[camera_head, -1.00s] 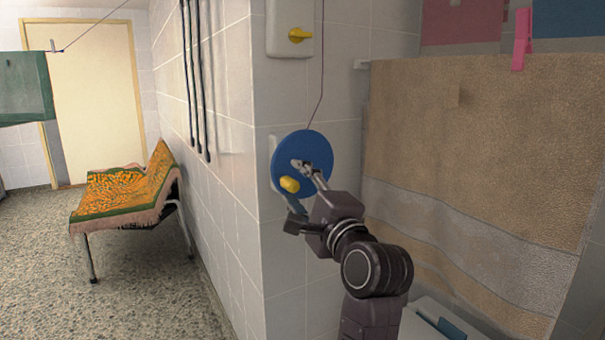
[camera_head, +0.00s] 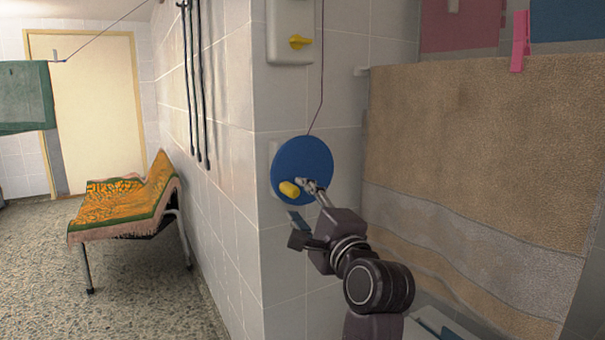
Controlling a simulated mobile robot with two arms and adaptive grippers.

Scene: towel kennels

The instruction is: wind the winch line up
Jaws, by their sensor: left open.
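The winch is a round blue disc (camera_head: 305,160) on the tiled wall, with a yellow knob (camera_head: 289,189) at its lower left. The thin dark winch line (camera_head: 321,90) runs from the top of the disc up out of the picture. My left gripper (camera_head: 302,206) is in front of the lower disc, open. One finger is just right of the knob and the other is below it. Whether a finger touches the knob I cannot tell. My right gripper is not in view.
A wall box with a yellow switch (camera_head: 299,42) sits above the winch. A large tan towel (camera_head: 465,150) hangs at right, with a pink peg (camera_head: 520,42). Dark cords (camera_head: 196,90) hang on the left wall face. A bench with an orange cover (camera_head: 115,200) stands left on open floor.

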